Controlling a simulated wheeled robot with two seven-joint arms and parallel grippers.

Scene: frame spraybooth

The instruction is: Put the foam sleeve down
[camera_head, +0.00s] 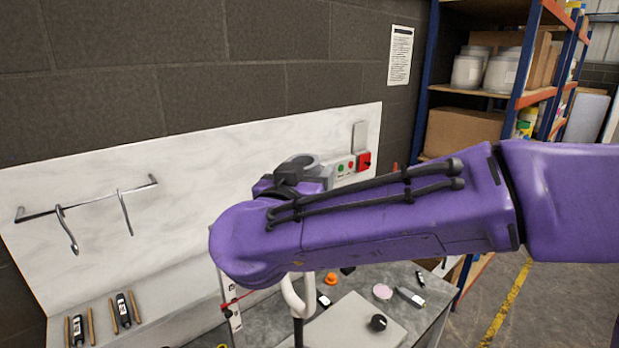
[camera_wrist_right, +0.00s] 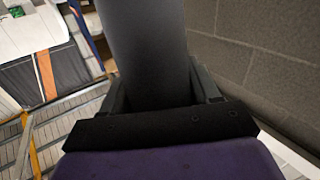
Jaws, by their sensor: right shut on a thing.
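In the right wrist view, a dark grey, smooth, rounded piece, which looks like the foam sleeve (camera_wrist_right: 153,45), stands between the jaws of my right gripper (camera_wrist_right: 160,88). The gripper is shut on it, with a black finger on each side. Its far end runs out of the top of the picture. In the head view my purple right arm crosses the middle and hides most of the gripper area. A grey ring-like shape (camera_head: 297,166) shows just above the arm; I cannot tell whether it is part of the sleeve. My left gripper is not in view.
A pale back panel carries a hook rail (camera_head: 88,202) and a control box with a red switch (camera_head: 363,161). A grey bench (camera_head: 425,312) below holds small items, including an orange piece (camera_head: 330,279) and a plate with a black knob (camera_head: 378,322). Shelving (camera_head: 470,95) stands right.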

